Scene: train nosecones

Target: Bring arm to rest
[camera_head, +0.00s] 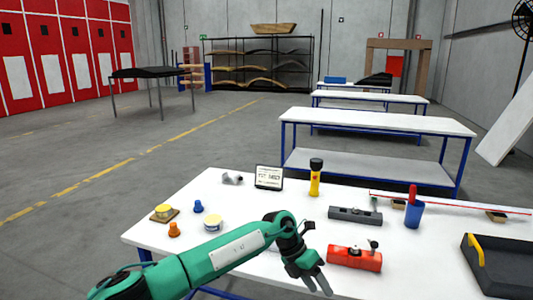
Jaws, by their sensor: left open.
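My left arm reaches in from the bottom left over the white table (200,190). My left gripper (322,282) is at its end, open and empty, pointing down and to the right. It is just left of a red tool (354,257) and looks apart from it, though the height of the gripper above the table is hard to tell. My right gripper is not in view.
Nearby on the table are a grey tool (354,214), a yellow flashlight (315,180), a blue cup (413,213), a sign (268,177), a round tub (213,223), an orange cone (174,229) and a dark tray (500,265).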

